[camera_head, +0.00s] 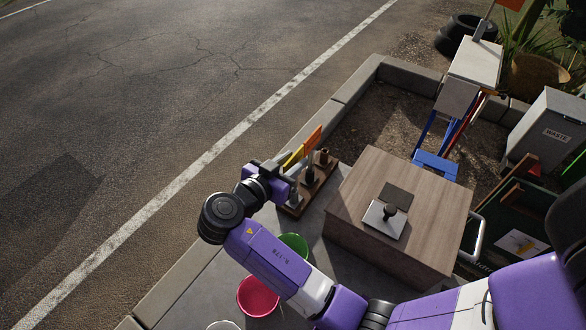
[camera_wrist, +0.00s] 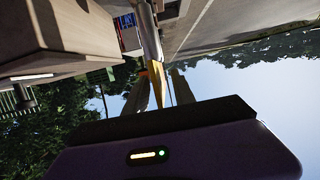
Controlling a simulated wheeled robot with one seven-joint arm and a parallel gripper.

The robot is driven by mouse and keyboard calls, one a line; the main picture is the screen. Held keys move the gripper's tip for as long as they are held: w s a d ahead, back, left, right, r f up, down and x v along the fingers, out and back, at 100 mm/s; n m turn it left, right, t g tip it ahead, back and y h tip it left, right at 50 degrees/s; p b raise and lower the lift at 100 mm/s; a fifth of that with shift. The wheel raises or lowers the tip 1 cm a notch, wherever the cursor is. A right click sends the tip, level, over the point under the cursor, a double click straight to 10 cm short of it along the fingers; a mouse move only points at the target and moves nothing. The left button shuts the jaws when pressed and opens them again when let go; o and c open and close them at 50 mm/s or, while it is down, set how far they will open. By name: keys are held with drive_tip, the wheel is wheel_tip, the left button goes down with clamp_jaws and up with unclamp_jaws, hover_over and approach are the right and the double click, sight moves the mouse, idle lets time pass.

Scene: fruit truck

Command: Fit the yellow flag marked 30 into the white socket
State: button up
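The yellow flag (camera_head: 293,157) stands beside an orange flag (camera_head: 312,139) at a brown wooden rack (camera_head: 291,211). Its number is not readable. My gripper (camera_head: 281,176) is at the near end of the rack, close to the yellow flag. In the wrist view the yellow flag (camera_wrist: 156,82) shows edge-on between my gripper's two fingers (camera_wrist: 160,86), with a gap toward the right finger. A grey post (camera_wrist: 148,34) rises beyond it. A white plate (camera_head: 377,223) with a dark upright knob lies on a wooden box; I cannot tell whether it is the white socket.
The wooden box (camera_head: 351,241) stands right of the rack. Green (camera_head: 294,243) and pink (camera_head: 258,297) buckets sit below my arm. A white-topped stand (camera_head: 476,62) with an orange flag is at the upper right, near a waste bin (camera_head: 556,115). The road at left is clear.

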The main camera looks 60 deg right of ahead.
drive_tip(key=shift+d+f, duration=0.15)
drive_tip(key=shift+d, duration=0.15)
clamp_jaws()
